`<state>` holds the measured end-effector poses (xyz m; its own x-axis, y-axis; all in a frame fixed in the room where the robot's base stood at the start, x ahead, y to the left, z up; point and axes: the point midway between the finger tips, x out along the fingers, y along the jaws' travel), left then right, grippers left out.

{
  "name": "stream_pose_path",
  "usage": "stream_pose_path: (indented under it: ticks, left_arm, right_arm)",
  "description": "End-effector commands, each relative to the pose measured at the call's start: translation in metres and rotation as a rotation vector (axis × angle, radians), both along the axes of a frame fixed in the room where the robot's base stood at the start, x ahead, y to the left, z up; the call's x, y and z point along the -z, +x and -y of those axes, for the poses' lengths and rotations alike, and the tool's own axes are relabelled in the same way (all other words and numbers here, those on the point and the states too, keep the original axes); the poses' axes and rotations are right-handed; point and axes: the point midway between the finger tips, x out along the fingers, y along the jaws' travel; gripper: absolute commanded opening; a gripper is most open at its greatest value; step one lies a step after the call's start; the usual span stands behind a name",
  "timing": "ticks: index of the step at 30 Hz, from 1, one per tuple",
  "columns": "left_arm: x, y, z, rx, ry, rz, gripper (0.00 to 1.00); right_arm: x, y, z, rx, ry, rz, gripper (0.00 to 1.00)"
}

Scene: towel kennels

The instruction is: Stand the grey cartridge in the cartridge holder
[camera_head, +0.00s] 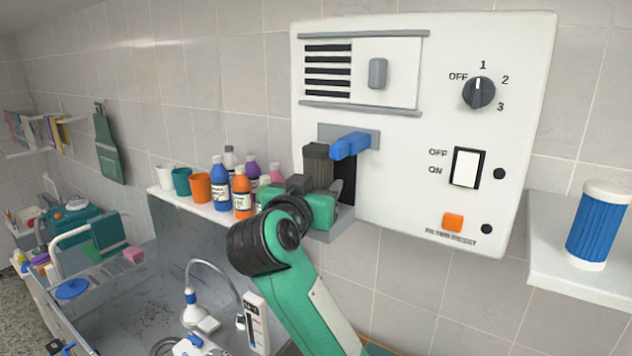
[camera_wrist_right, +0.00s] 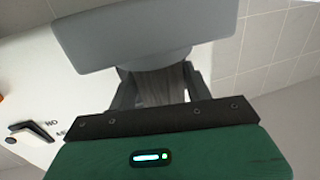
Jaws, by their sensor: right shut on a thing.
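The grey cartridge (camera_head: 317,160) is a dark, ribbed cylinder, upright at the cartridge holder on the white wall panel. My right gripper (camera_head: 311,192) is shut on its lower part, which it largely hides. In the right wrist view the ribbed cartridge (camera_wrist_right: 160,84) shows between the two fingers, close to a broad grey part of the holder (camera_wrist_right: 150,35). The cartridge holder has a grey ledge (camera_head: 340,226) below, a dark opening behind and a blue lever (camera_head: 350,145) above right. I cannot tell whether the cartridge rests on the ledge. My left gripper is not in view.
The panel also carries a dial (camera_head: 479,92), a rocker switch (camera_head: 466,168) and an orange button (camera_head: 453,222). A blue and white cartridge (camera_head: 597,226) stands on the right shelf. Bottles and cups line a ledge (camera_head: 190,200) at left, above a metal sink tub.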

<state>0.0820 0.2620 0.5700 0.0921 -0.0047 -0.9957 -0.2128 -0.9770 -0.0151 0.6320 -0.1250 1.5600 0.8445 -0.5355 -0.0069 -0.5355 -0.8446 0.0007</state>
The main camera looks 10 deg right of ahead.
Motion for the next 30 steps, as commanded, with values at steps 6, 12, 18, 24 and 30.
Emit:
stream_pose_path:
  ticks: [6, 12, 18, 24, 30]
  left_arm:
    - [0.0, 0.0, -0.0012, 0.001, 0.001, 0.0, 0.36]
    - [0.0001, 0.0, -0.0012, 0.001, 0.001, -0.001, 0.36]
    - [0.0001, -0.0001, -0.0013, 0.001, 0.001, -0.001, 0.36]
    - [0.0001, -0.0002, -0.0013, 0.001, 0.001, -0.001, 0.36]
    - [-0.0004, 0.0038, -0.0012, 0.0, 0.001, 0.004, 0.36]
  right_arm:
    - [0.003, -0.0003, 0.0001, 0.0, 0.0, 0.0, 0.25]
    - [0.003, -0.0003, 0.0001, 0.0, -0.001, 0.001, 0.25]
    - [0.003, -0.0002, 0.0001, 0.001, 0.0, 0.0, 0.75]
    - [0.0033, -0.0002, 0.0, 0.001, 0.0, 0.0, 0.75]
    - [0.0029, 0.0031, -0.0056, 0.003, 0.0, -0.001, 0.75]
